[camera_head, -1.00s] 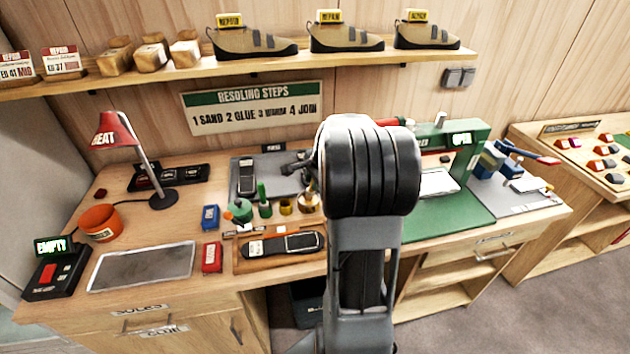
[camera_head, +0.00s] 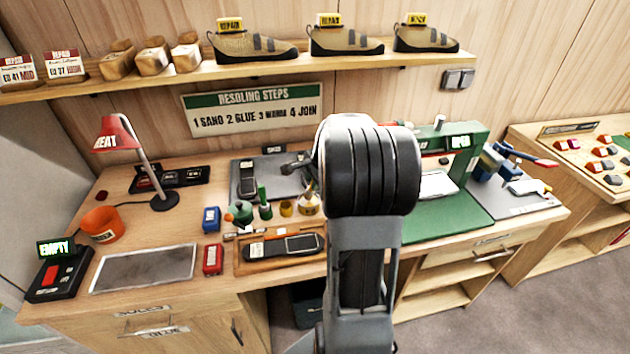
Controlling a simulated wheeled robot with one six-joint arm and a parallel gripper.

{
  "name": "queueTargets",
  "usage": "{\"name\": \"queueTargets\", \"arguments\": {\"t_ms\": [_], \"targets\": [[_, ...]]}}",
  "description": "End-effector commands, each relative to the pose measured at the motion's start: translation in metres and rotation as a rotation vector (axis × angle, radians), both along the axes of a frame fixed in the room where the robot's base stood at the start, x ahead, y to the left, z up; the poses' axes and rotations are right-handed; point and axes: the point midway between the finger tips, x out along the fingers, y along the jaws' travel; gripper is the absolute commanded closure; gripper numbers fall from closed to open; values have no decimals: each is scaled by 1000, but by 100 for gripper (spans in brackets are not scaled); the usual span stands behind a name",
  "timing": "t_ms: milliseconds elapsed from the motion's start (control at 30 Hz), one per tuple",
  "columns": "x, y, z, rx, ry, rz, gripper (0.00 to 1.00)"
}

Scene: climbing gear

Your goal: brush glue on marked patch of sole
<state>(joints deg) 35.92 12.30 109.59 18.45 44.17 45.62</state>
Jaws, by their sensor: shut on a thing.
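The dark sole (camera_head: 285,246) lies flat on a wooden tray (camera_head: 243,268) at the front middle of the bench. It has a paler area at its left end and a grey patch to the right; I cannot tell which is the marked patch. A small pale glue pot (camera_head: 308,205) stands behind the tray, close to my arm. My gripper (camera_head: 298,165) shows small and dark at the left of my arm, above and behind the pot. It is shut on what appears to be the slim brush, mostly hidden by my arm. The bristles cannot be made out.
Green and yellow containers (camera_head: 264,205) stand left of the pot. Blue (camera_head: 211,218) and red (camera_head: 213,260) blocks flank the tray's left. A red lamp (camera_head: 113,135) and green press (camera_head: 468,155) stand farther out. A grey plate (camera_head: 145,268) lies bare.

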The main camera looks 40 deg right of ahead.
Motion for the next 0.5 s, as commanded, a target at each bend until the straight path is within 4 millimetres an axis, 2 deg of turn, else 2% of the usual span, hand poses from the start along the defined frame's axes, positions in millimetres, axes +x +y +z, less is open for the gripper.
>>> {"name": "queueTargets", "arguments": {"t_ms": [33, 500], "targets": [[0, 0, 9, -1, -1, 0, 100], [0, 0, 49, -1, -2, 1, 100]]}}
